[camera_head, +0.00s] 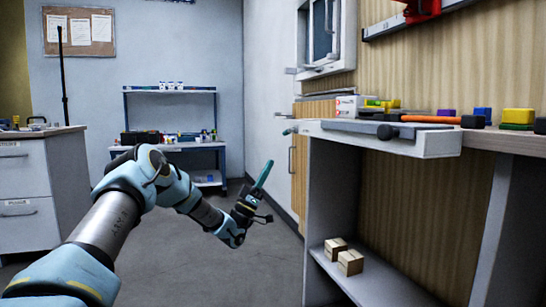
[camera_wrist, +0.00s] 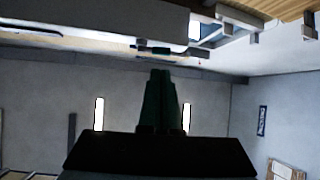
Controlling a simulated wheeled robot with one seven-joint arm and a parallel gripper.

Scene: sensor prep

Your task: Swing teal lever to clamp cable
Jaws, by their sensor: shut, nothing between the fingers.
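A small teal piece (camera_head: 290,131), which looks like the teal lever's tip, sticks out at the left end of the workbench (camera_head: 430,147). My gripper (camera_head: 266,165) is in front of and below that end, apart from it, with its teal fingers pointing up. In the wrist view my gripper (camera_wrist: 160,73) shows as dark green fingers pressed together, with nothing between them. The bench's underside (camera_wrist: 95,22) crosses the top of the wrist view. A dark bar under its edge there may be the lever; I cannot tell. I cannot make out the cable.
Tools and coloured blocks lie on the bench, with an orange-handled tool (camera_head: 431,119) among them. Two small boxes (camera_head: 350,262) sit on the shelf below. A blue-framed cart (camera_head: 170,91) stands at the back, drawers (camera_head: 24,190) at left. The floor between is clear.

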